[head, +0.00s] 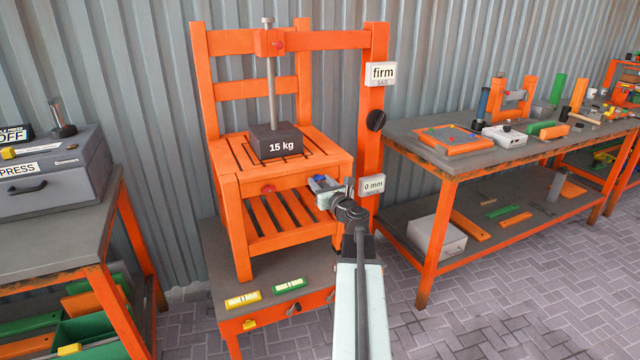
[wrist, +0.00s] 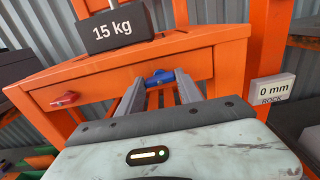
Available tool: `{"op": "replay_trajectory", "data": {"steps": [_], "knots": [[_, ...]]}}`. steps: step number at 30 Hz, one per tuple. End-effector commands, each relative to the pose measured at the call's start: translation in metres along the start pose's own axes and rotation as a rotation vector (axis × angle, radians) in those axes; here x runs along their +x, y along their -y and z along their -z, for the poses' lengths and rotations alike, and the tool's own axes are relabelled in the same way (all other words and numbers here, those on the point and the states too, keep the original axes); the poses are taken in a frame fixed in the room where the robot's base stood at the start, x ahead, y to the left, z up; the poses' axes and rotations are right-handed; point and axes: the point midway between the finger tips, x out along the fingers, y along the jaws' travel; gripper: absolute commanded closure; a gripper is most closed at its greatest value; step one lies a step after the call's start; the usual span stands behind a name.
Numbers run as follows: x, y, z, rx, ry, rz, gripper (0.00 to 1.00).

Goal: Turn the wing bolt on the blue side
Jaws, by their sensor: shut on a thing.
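An orange plastic-lumber chair (head: 232,187) stands on a low grey bench, with a black 15 kg weight (head: 276,141) on its seat. A blue wing bolt (wrist: 159,77) sits on the right part of the seat's front rail. A red wing bolt (wrist: 68,99) sits on the left part; it also shows in the head view (head: 268,189). My gripper (head: 322,185) is at the right of the front rail. In the wrist view its two fingers (wrist: 160,80) are on either side of the blue wing bolt, shut on it. Its lower part is hidden.
A "0 mm" sign (head: 372,184) is close to the right of my gripper, and a "firm" sign (head: 382,74) hangs above on an orange post. Workbenches (head: 420,130) stand on both sides.

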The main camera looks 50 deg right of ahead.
Motion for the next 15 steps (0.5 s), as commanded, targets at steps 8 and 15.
{"op": "replay_trajectory", "data": {"steps": [8, 15], "knots": [[-0.0006, -0.0012, 0.0008, -0.002, -0.001, -0.003, 0.98], [-0.0005, -0.0012, 0.0007, -0.002, -0.001, -0.003, 0.36]]}}
